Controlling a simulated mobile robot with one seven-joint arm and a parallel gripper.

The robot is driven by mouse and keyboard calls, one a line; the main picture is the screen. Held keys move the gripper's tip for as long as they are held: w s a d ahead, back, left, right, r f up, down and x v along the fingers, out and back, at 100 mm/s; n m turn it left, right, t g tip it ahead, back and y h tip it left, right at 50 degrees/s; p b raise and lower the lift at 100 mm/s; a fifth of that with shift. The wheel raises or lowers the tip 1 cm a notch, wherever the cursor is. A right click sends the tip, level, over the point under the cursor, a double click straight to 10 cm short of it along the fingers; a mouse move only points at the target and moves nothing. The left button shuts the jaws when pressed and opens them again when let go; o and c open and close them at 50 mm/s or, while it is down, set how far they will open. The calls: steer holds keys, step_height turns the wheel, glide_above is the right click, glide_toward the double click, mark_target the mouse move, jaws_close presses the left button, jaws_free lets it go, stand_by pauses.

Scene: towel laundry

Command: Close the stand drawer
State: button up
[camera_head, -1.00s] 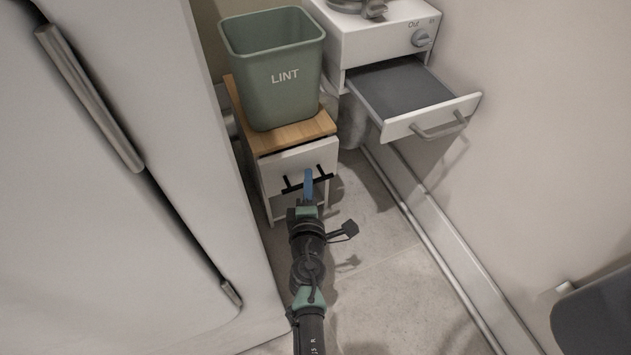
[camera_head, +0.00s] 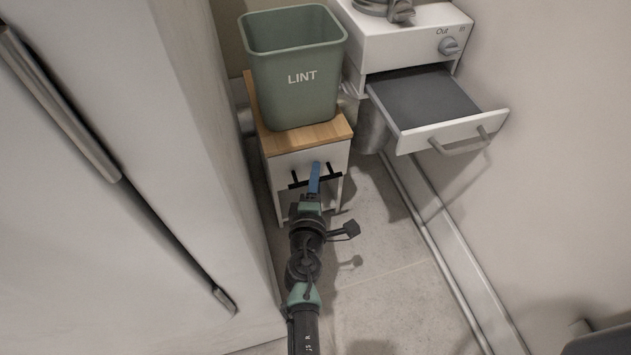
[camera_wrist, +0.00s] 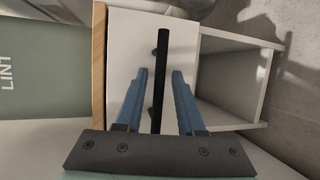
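The stand (camera_head: 324,132) is a small white cabinet with a wooden top. Its white drawer front (camera_head: 296,163) looks about flush beneath the top, with no clear gap showing. The drawer has a black bar handle (camera_head: 331,170). My gripper (camera_head: 314,170) is at the handle. In the wrist view, my gripper's blue fingers (camera_wrist: 159,73) are spread apart on both sides of the black handle (camera_wrist: 162,60), with a space visible on each side. The drawer front (camera_wrist: 130,45) lies close beyond the fingertips, beside the wooden top's edge (camera_wrist: 99,60). Whether the fingertips touch it is unclear.
A green LINT bin (camera_head: 296,85) stands on the stand. To the right, a white unit (camera_head: 415,45) has its own grey tray drawer (camera_head: 455,130) pulled out. A large white appliance or cabinet (camera_head: 90,230) closes off the left. Floor (camera_head: 375,240) is clear in front.

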steer(key=p+v, duration=0.2)
steer(key=v, duration=1.1)
stand_by(0.4)
